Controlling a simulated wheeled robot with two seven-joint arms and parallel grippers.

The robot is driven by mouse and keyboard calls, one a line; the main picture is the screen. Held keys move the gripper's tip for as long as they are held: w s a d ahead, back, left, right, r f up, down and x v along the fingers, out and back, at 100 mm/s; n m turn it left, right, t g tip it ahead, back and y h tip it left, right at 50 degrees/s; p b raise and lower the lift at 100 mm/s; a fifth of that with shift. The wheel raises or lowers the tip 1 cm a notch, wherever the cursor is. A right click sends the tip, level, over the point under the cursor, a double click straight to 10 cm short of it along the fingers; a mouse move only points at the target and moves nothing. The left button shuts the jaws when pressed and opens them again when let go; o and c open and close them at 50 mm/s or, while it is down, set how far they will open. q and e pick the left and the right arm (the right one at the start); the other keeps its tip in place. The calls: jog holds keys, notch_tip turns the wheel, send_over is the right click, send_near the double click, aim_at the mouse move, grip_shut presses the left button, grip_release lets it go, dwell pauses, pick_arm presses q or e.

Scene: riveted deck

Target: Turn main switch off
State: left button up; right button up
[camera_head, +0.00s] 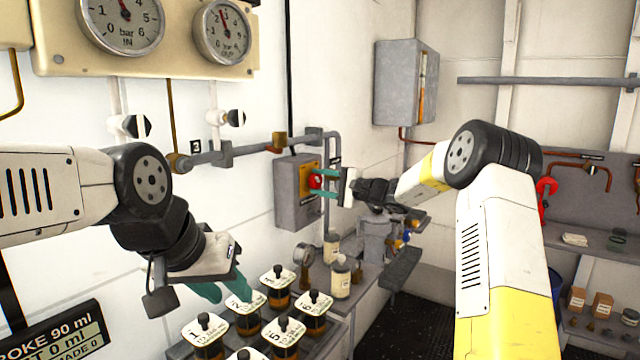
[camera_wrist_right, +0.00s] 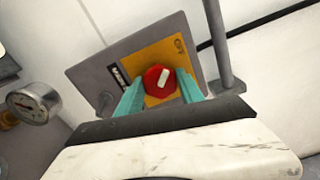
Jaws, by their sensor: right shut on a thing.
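The main switch is a red rotary knob (camera_head: 316,181) with a white bar on a yellow plate (camera_head: 306,178), set on a grey box (camera_head: 291,212) on the white wall. In the right wrist view the red knob (camera_wrist_right: 161,84) sits between the two teal fingers, and its white bar is tilted. My right gripper (camera_head: 322,182) is shut on the knob, one finger on each side. My left gripper (camera_head: 222,288) points down above the jars at the lower left; its teal fingers overlap in the head view, so its opening is unclear.
Several lidded jars (camera_head: 248,315) stand below my left gripper. White bottles (camera_head: 341,278) stand on the bench under the switch box. A vertical pipe (camera_wrist_right: 217,45) runs close beside the box. Two pressure gauges (camera_head: 222,32) hang above. A grey cabinet (camera_head: 399,84) is on the wall behind.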

jog(key=shift+d+f, duration=0.1)
dwell(0.3)
jog(key=o, duration=1.4)
jog(key=v, duration=0.7)
jog(key=shift+s+d, duration=0.2)
jog(key=shift+d, duration=0.1)
